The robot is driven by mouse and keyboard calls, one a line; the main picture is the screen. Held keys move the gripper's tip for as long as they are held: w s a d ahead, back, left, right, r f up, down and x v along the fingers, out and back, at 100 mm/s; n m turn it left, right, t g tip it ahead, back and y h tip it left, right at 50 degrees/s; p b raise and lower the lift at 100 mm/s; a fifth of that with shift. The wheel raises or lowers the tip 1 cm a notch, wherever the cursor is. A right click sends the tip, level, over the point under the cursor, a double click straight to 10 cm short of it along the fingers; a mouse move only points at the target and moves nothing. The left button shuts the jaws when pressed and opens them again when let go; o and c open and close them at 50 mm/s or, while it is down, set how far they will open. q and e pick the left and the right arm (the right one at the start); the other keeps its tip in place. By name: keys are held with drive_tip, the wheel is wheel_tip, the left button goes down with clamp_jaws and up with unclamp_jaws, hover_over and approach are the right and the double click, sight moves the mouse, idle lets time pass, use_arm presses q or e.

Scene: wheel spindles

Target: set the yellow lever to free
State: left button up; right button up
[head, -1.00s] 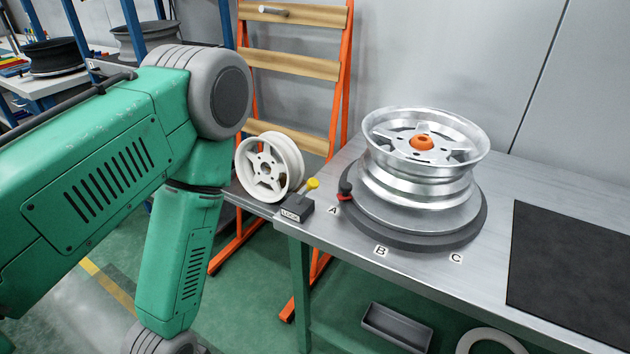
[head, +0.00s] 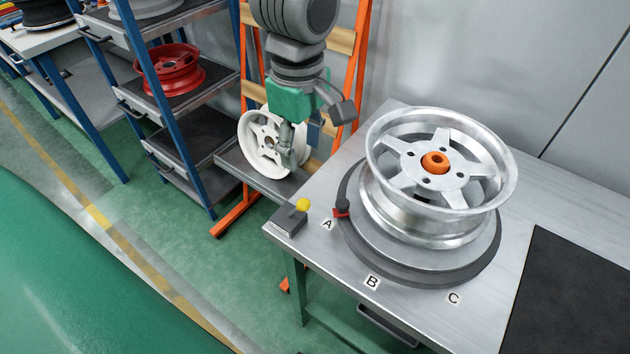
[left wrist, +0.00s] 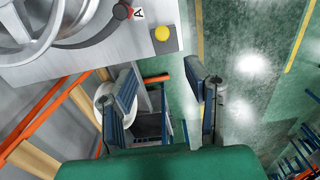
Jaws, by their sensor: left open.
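The yellow lever (head: 302,204) has a round yellow knob and stands on a small grey box (head: 287,220) at the table's left corner. In the left wrist view the knob (left wrist: 162,33) shows over the box, near the top middle; which way the lever points is hard to tell. My left gripper (head: 302,143) is open and empty, fingers pointing down, behind and above the box in the head view. In the left wrist view its two fingers (left wrist: 167,85) are wide apart, and the knob lies beyond them. My right gripper is not in view.
A silver wheel (head: 440,170) with an orange centre sits on a round dark base (head: 420,280) marked A, B, C. A red-and-black handle (head: 341,207) is right of the lever. A white wheel (head: 258,140) leans behind my gripper. A dark mat (head: 570,300) lies right.

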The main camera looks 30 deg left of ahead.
sight(304, 202)
use_arm(q)
wheel_tip(304, 202, down, 14)
drive_tip(key=shift+s+r+b, duration=0.15)
drive_tip(key=shift+r+b, duration=0.05)
drive_tip(key=shift+b, duration=0.65)
clamp_jaws()
